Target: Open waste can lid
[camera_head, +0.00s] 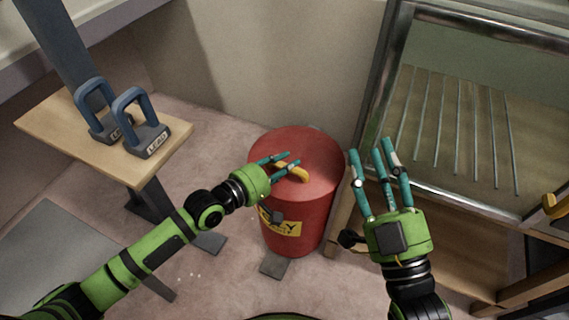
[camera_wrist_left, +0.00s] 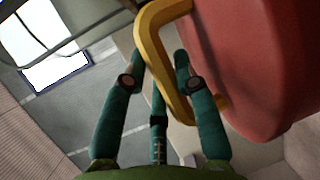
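The red waste can (camera_head: 295,228) stands on the floor in the middle of the head view, upright, with a yellow label on its side. Its round red lid (camera_head: 318,150) sits on top, seemingly flat and shut. My left gripper (camera_head: 282,162) is over the lid, at the yellow handle (camera_head: 299,175). In the left wrist view the handle (camera_wrist_left: 153,45) runs between my extended, open fingers; I cannot tell whether they touch it. The red lid surface (camera_wrist_left: 245,50) is close by on the right. My right gripper (camera_head: 377,158) is open and empty, to the right of the can.
A wooden bench (camera_head: 60,130) at left carries two dark lead weights (camera_head: 148,138) with blue handles. A metal-framed glass case (camera_head: 470,120) stands close on the right. A wall is right behind the can. Grey plates (camera_head: 275,263) lie on the carpet.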

